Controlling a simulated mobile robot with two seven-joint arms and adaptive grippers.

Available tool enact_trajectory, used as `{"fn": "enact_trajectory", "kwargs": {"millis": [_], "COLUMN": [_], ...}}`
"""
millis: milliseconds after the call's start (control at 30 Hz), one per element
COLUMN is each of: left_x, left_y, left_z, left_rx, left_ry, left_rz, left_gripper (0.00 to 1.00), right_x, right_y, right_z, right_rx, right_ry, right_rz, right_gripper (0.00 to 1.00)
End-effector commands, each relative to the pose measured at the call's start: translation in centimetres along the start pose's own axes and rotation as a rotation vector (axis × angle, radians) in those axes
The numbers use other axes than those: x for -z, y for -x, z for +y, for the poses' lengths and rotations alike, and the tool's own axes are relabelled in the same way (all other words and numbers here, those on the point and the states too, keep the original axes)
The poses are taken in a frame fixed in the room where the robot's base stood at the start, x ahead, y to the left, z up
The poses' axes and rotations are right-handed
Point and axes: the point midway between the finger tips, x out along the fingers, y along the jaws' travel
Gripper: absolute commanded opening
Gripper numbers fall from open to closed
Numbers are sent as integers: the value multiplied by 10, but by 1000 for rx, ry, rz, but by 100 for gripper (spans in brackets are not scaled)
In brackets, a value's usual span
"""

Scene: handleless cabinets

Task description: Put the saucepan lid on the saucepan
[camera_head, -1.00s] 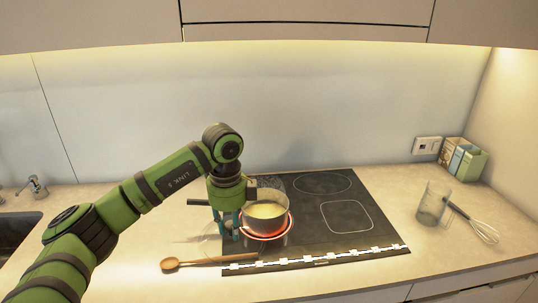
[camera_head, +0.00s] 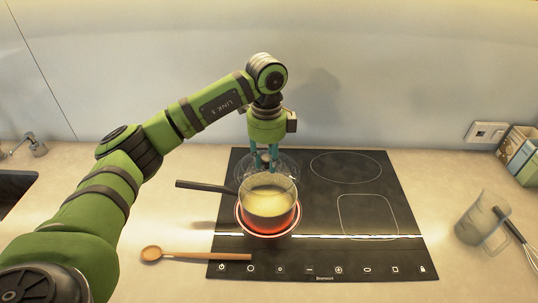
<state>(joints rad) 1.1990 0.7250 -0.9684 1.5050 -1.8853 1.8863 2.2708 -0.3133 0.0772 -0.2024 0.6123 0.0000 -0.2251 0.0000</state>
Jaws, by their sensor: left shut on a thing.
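The saucepan (camera_head: 267,208) stands on the glowing front-left ring of the hob, with pale yellow contents and its dark handle pointing left. My left gripper (camera_head: 266,167) points down at the saucepan's far side and is shut on the saucepan lid (camera_head: 287,166). The lid is clear glass and hard to make out against the dark hob. It appears above and behind the saucepan's far rim; its exact height and tilt cannot be told. My right gripper is not in view.
The black hob (camera_head: 325,215) has clear rings at the right. A wooden spoon (camera_head: 195,255) lies across its front-left edge. A glass jug (camera_head: 480,222), a whisk (camera_head: 522,245) and boxes (camera_head: 520,155) are at the right. A tap (camera_head: 35,143) is at the left.

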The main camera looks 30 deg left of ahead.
Motion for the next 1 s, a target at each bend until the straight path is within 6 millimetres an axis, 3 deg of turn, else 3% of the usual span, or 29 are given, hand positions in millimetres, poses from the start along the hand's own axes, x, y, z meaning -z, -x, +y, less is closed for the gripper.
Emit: {"fn": "enact_trajectory", "kwargs": {"millis": [167, 467, 1000], "left_x": [0, 0, 0], "left_y": [0, -15, -58], "left_z": [0, 0, 0], "left_rx": [1, 0, 0], "left_ry": [1, 1, 1], "left_rz": [1, 0, 0], "left_gripper": [0, 0, 0], "right_x": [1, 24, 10], "right_y": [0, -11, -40], "right_z": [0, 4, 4], "right_rx": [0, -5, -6], "right_ry": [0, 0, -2], "right_rz": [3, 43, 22], "right_gripper": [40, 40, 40]}}
